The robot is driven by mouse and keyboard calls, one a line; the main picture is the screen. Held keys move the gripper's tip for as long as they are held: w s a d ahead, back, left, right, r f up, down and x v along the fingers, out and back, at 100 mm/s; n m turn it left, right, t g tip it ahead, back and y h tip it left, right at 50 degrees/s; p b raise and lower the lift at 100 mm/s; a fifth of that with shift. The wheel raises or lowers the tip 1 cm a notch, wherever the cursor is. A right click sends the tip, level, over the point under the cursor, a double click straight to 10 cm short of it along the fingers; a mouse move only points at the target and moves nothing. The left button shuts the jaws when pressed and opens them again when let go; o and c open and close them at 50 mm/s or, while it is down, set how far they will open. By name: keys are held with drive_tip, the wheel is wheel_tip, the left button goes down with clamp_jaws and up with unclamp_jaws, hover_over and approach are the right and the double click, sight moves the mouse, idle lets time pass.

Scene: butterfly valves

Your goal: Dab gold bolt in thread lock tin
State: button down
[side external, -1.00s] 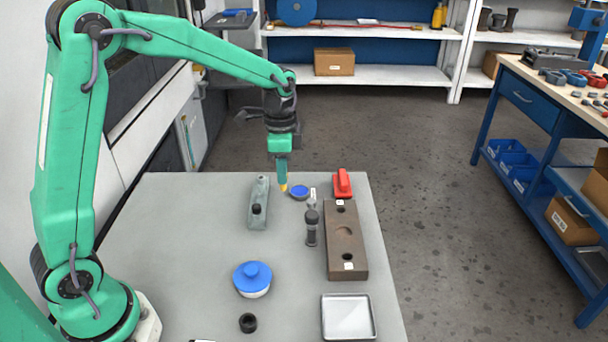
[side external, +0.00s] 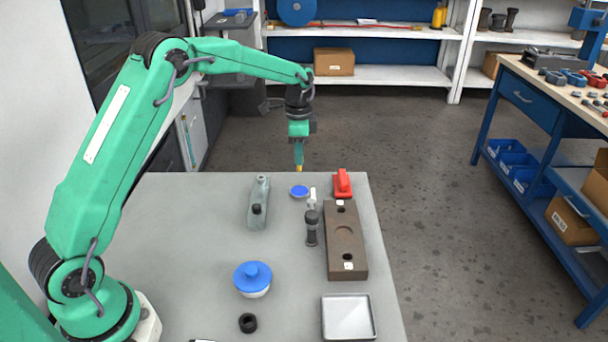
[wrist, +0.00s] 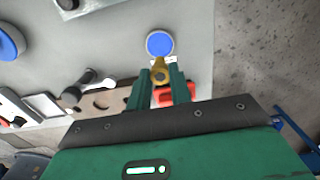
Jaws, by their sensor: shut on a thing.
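My gripper (side external: 299,160) is shut on the gold bolt (side external: 299,168), which points down from the fingertips. In the wrist view the bolt (wrist: 159,70) shows between the two green fingers. The thread lock tin (side external: 299,191) is a small, shallow round tin with a blue top face, near the far edge of the table. The bolt hangs above the table, apart from the tin in the side view. In the wrist view the tin (wrist: 160,44) shows just beyond the bolt's tip.
A red-handled piece (side external: 342,184) and a brown block with holes (side external: 333,262) stand right of the tin. A dark stem-like part (side external: 312,230) stands in front, a grey-green body (side external: 259,210) left. Nearer are a blue-lidded pot (side external: 252,278), black ring (side external: 248,323) and tray (side external: 372,325).

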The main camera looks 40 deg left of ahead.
sight(299, 170)
drive_tip(key=shift+f, duration=0.1)
drive_tip(key=shift+f, duration=2.85)
drive_tip(key=shift+f, duration=0.75)
idle(0.7)
drive_tip(key=shift+r, duration=0.1)
drive_tip(key=shift+r, duration=3.55)
drive_tip(key=s+d+r+n, duration=0.3)
drive_tip(key=s+r+n, duration=0.1)
drive_tip(key=s, duration=0.3)
drive_tip(key=s+d+r+n, duration=0.3)
drive_tip(key=s+r+n, duration=0.1)
drive_tip(key=s, duration=0.4)
drive_tip(key=shift+d+n, duration=0.4)
drive_tip(key=shift+n, duration=0.1)
